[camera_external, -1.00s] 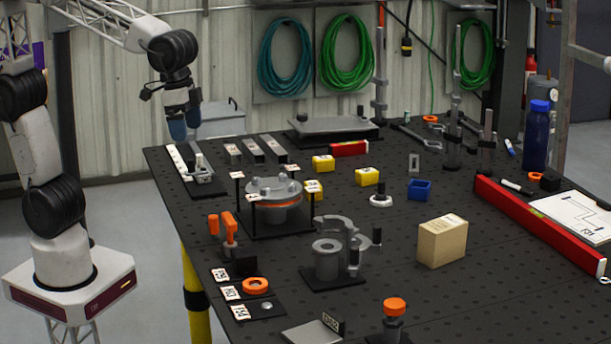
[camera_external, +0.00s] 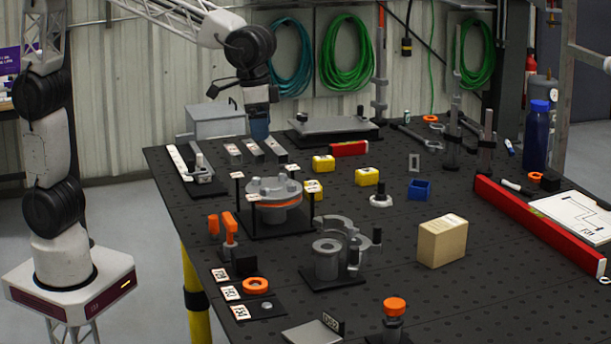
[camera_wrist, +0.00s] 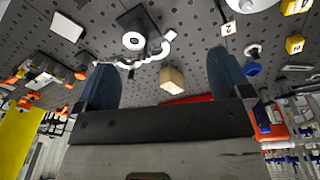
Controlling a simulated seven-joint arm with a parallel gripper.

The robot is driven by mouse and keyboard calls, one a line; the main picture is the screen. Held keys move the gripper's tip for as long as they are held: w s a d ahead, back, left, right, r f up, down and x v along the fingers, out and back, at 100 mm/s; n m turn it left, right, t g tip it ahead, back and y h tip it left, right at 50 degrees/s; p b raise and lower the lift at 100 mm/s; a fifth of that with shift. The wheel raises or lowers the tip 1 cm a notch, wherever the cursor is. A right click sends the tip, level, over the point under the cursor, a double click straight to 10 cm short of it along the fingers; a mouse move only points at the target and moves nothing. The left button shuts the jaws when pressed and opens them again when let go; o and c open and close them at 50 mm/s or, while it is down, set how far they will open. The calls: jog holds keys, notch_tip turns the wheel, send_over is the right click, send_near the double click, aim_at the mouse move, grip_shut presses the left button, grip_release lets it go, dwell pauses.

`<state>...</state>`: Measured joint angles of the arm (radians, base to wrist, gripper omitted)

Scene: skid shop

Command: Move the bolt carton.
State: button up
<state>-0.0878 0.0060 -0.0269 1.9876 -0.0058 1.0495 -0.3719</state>
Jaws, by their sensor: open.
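The bolt carton (camera_external: 442,241), a tan box with a label on top, stands upright on the dark perforated table at the right of centre. In the wrist view the carton (camera_wrist: 172,78) shows small and distant, between my fingers. My gripper (camera_external: 260,128) is above the far left part of the table, well away from the carton. In the wrist view my gripper (camera_wrist: 165,80) has its two blue fingers wide apart with nothing between them.
A long red level (camera_external: 540,225) lies right of the carton.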

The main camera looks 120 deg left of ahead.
jog(key=w+a+f+n, duration=0.2)
jog(key=w+a, duration=0.2)
jog(key=w, duration=0.8)
jog(key=n+g, duration=0.1)
jog(key=n, duration=0.3)
send_over(442, 223)
jog(key=f, duration=1.6)
jog(key=shift+s+d, duration=0.35)
jog(key=shift+w+a+f+n, duration=0.3)
jog(key=shift+w+f, duration=0.1)
jog(key=shift+w, duration=0.05)
jog(key=shift+f, duration=0.1)
jog(key=shift+f, duration=3.8)
jog(key=shift+c, duration=0.4)
